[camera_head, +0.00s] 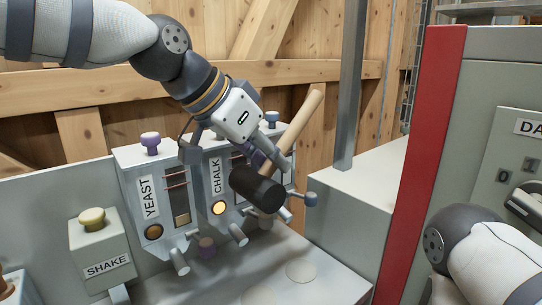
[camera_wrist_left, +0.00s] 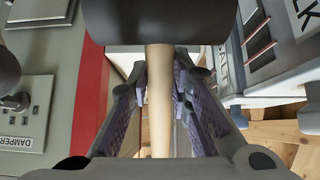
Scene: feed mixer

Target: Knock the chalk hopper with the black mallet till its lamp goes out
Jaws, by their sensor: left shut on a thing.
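My left gripper (camera_head: 272,158) is shut on the pale wooden handle of the black mallet (camera_head: 257,188). The handle slants up to the right, and the black head hangs at the lower left, in front of the hopper row. In the left wrist view the handle runs between the fingers of my left gripper (camera_wrist_left: 160,95), with the mallet's black head (camera_wrist_left: 158,20) at the top. The grey chalk hopper (camera_head: 216,180), labelled CHALK, stands just left of the mallet head; its lamp (camera_head: 219,208) glows yellow. My gripper and the mallet hide part of the hopper row. My right gripper is out of view.
The yeast hopper (camera_head: 148,198) stands left of the chalk one, with a dim amber lamp. A SHAKE box (camera_head: 100,255) with a cream knob stands at lower left. A red-edged cabinet (camera_head: 424,150) and a grey post (camera_head: 350,85) stand to the right.

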